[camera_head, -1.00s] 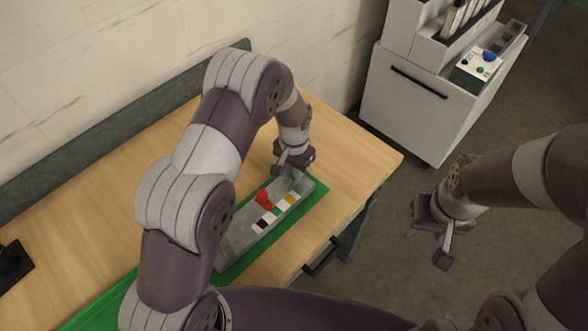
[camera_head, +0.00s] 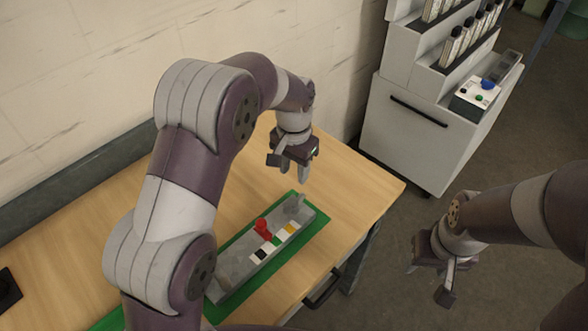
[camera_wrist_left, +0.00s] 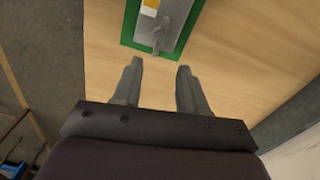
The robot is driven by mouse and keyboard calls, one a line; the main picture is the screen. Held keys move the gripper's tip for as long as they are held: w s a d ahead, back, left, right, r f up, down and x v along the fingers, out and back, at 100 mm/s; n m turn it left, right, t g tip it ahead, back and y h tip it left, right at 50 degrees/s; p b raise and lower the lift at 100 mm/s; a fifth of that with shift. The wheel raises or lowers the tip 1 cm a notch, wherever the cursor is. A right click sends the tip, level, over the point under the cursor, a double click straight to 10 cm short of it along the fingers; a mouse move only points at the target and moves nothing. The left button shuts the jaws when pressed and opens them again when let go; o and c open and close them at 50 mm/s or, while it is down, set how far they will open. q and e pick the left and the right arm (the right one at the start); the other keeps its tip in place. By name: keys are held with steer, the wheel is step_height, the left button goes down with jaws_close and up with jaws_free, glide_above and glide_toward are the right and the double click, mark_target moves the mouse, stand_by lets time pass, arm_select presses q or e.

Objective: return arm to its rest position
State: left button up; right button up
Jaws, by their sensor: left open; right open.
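My left gripper (camera_head: 291,172) is open and empty, raised above the far end of the wooden table (camera_head: 345,185). Its two fingers (camera_wrist_left: 155,88) show apart in the left wrist view, with only the table top between them. My right gripper (camera_head: 432,282) is open and empty, out over the floor to the right of the table. A grey tray (camera_head: 232,272) lies on a green mat (camera_head: 311,229) below my left gripper. The tray holds a red part (camera_head: 262,227) and coloured squares. Its far end, with a small grey upright piece, shows in the left wrist view (camera_wrist_left: 170,28).
A white cabinet (camera_head: 405,135) with a dark handle stands at the back right. It carries a control box (camera_head: 475,97) with coloured buttons and a stepped rack. A wall and a dark backboard (camera_head: 75,195) run along the table's rear. A table handle (camera_head: 322,290) projects at the front.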

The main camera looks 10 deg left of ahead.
arm_select(q)
steer(key=shift+r, duration=0.35)
